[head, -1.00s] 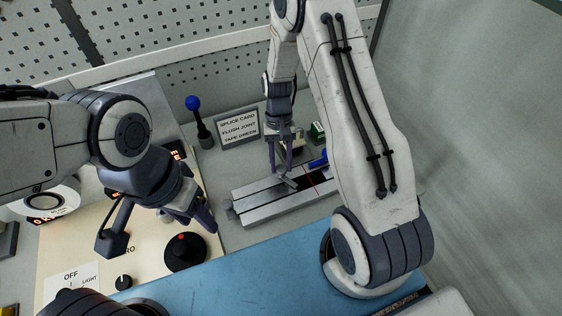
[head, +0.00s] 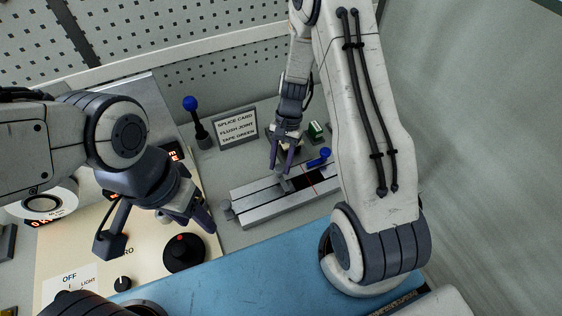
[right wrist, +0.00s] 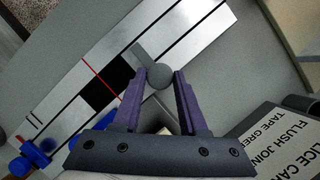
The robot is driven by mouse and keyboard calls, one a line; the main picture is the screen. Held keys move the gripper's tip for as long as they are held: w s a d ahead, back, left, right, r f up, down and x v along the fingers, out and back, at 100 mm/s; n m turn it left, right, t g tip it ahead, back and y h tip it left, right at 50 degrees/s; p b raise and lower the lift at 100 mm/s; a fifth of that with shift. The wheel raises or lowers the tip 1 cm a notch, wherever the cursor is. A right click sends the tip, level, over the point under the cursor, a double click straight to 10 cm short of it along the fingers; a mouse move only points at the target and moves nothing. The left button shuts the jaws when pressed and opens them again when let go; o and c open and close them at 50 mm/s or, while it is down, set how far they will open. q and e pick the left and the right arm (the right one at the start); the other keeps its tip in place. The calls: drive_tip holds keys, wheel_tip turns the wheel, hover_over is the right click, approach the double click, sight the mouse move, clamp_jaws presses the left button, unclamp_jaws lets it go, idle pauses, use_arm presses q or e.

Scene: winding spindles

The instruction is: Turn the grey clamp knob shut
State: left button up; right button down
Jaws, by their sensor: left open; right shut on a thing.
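The grey clamp knob (right wrist: 159,76) is a round cap with a short grey bar beside it, on the pale splicing block (right wrist: 70,95). In the head view the block (head: 262,205) lies on the bench, and the grey clamp (head: 286,185) is on its top, with the knob mostly hidden by the fingers. My right gripper (head: 281,166) reaches down from above and is shut on the knob; in the right wrist view its purple fingers (right wrist: 160,84) stand on both sides of it. My left gripper (head: 192,220) is open and empty above the cream panel, near a black knob.
A blue knob (head: 322,155) is at the block's right part. The black knob (head: 184,254) with a red dot is on the panel. A blue mat (head: 245,283) lies in front.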

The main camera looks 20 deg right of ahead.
drive_tip(key=shift+w+r, duration=0.1)
drive_tip(key=shift+w, duration=0.05)
drive_tip(key=shift+c, duration=2.3)
unclamp_jaws()
drive_tip(key=b+v, duration=0.2)
drive_tip(key=v, duration=0.8)
drive_tip(key=shift+r, duration=0.2)
